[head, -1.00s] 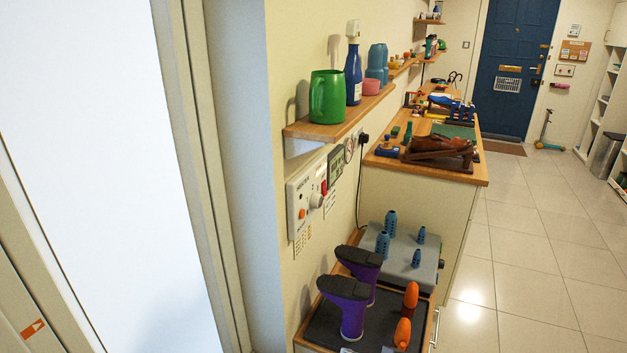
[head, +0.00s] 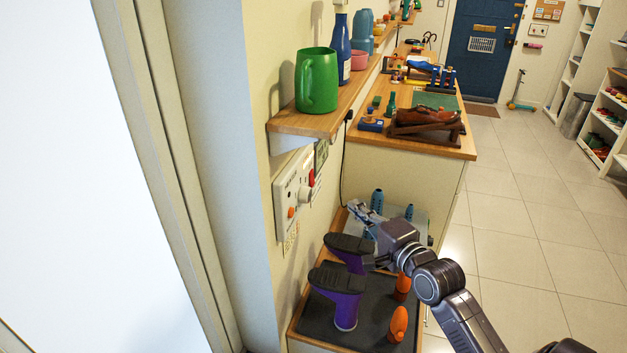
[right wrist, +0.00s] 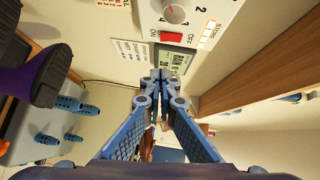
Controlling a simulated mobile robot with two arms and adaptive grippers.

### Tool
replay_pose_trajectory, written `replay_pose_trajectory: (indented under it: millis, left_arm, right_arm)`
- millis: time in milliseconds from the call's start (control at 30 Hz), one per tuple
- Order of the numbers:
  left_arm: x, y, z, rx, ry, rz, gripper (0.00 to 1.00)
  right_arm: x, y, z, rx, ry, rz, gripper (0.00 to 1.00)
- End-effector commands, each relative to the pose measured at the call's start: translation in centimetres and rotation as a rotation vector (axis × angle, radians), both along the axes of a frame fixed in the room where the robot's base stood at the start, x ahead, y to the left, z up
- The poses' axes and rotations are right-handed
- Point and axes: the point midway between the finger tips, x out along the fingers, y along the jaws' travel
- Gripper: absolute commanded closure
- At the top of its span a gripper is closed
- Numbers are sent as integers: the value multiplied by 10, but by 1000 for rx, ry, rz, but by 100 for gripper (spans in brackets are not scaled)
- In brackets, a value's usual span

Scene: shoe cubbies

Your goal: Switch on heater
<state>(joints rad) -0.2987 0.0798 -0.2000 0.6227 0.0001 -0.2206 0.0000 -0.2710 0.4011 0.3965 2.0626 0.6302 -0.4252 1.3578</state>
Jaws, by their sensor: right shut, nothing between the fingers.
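The white heater control panel (head: 288,203) is on the wall below the wooden shelf, with a knob and a red switch (head: 311,179). I cannot tell which way the rocker is tilted. My right gripper (head: 358,208) is shut and empty, to the right of and below the panel. In the right wrist view its closed fingertips (right wrist: 160,78) point toward the wall, apart from the switch. My left gripper is not in view.
The wooden shelf (head: 315,122) juts out above the panel, holding a green mug (head: 316,80) and a blue bottle (head: 343,50). Purple boots (head: 346,308) stand upside down below. A digital display (right wrist: 178,60) is near the fingertips.

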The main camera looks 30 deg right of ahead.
Motion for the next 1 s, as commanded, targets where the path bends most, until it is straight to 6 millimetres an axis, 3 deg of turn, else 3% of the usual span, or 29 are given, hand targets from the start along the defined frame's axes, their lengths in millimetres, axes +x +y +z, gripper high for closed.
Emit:
replay_pose_trajectory:
  millis: [467,667,1000]
  left_arm:
    - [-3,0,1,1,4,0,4]
    - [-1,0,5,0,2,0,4]
    - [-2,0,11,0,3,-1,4]
  right_arm:
    - [6,-1,0,2,-1,-1,100]
    - [35,-4,-1,1,-2,-1,100]
    - [102,-9,-8,1,-1,-1,100]
